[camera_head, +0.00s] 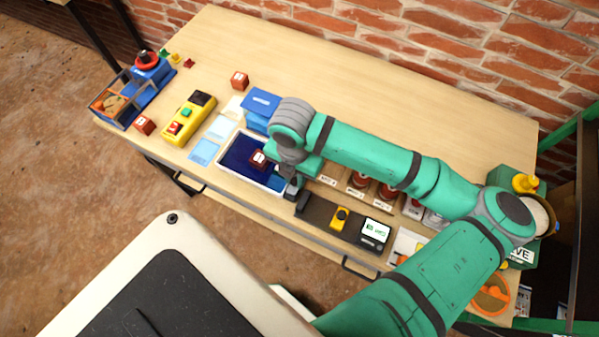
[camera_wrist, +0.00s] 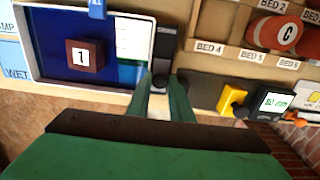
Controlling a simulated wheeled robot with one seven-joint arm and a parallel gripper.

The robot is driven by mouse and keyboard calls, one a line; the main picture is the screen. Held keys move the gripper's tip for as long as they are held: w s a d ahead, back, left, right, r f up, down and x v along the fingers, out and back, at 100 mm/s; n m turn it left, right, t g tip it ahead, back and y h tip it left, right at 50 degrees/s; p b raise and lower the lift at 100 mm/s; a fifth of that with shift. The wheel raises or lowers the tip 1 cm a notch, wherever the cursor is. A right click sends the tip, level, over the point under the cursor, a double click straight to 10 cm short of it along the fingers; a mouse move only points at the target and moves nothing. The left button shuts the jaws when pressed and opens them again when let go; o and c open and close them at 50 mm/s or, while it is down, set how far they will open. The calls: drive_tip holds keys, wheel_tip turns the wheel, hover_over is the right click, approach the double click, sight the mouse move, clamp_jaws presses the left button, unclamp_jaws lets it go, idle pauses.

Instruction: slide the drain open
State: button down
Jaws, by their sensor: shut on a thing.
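A white-rimmed tray (camera_head: 222,163) holds dark blue liquid, with a dark red block marked 1 (camera_head: 258,158) in it. In the wrist view the tray (camera_wrist: 80,83) fills the upper left, and the block (camera_wrist: 85,56) sits near its middle. A dark grey drain slide (camera_wrist: 166,45) runs along the tray's right end. My gripper (camera_wrist: 166,84) is at the near end of this slide, shut on a small dark part there. The fingers hide much of that part. In the head view my gripper (camera_head: 291,182) is at the tray's right end, and my wrist covers the tray's far right corner.
A dark console with a yellow switch (camera_head: 340,218) and a green-lit display (camera_head: 375,229) stands right of the tray. Labelled bed slots with red cylinders (camera_head: 361,183) lie behind it. A blue box (camera_head: 260,105) stands behind the tray. A yellow control box (camera_head: 189,118) is further left.

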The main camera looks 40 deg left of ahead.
sight(293, 184)
drive_tip(key=shift+s, duration=0.5)
drive_tip(key=c, duration=1.6)
unclamp_jaws()
drive_tip(key=shift+c, duration=0.2)
drive_tip(key=shift+d, duration=0.1)
drive_tip(key=shift+r, duration=3.55)
